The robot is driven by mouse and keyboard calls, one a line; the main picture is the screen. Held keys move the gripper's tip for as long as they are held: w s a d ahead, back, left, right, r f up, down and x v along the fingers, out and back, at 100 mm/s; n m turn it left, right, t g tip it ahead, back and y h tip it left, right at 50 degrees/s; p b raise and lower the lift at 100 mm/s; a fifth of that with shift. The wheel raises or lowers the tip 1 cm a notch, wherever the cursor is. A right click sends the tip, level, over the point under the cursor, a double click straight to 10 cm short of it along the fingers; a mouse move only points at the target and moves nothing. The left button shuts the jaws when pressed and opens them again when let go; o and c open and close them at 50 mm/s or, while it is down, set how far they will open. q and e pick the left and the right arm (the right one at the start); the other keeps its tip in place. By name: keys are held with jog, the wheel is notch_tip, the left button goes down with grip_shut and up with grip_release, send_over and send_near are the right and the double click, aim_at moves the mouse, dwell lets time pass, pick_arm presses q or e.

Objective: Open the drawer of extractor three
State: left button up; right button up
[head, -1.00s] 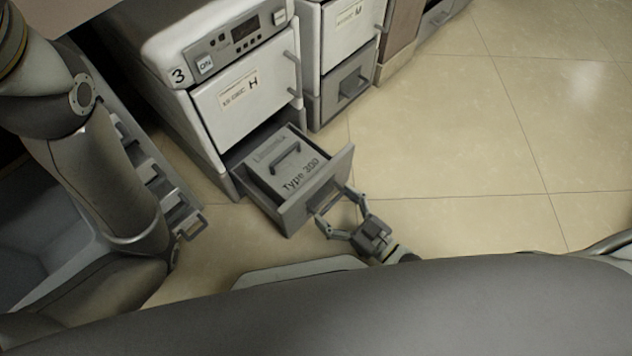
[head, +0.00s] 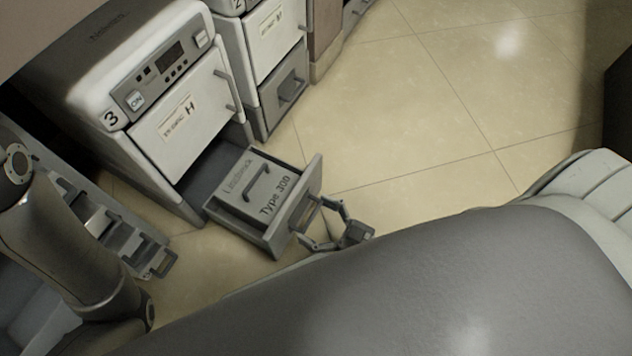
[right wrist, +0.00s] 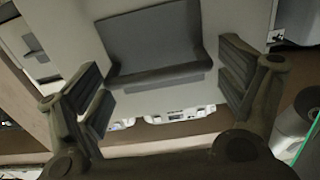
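Extractor three (head: 150,85), a white and grey unit marked "3", stands left of centre in the head view. Its grey drawer (head: 276,238) is pulled out at the bottom, with a gap behind the grey box (head: 262,190) marked "Type 300" inside. My right gripper (head: 322,223) is at the drawer's front, its fingers spread to either side of the drawer handle (head: 308,214). In the right wrist view the open fingers (right wrist: 160,62) flank a dark handle-like part (right wrist: 155,42) on a pale panel; contact cannot be told. My left gripper is out of view.
Another extractor (head: 268,40), with a shut grey drawer, stands beside extractor three. A grey rack-like thing with a handle (head: 160,262) lies at the left, near my left arm. The tiled floor (head: 420,110) at the right is clear.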

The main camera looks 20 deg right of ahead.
jog(key=shift+w+d, duration=0.1)
jog(key=shift+d, duration=0.1)
jog(key=shift+r, duration=0.1)
notch_tip(320, 180, up, 10)
dwell(0.8)
dwell(0.4)
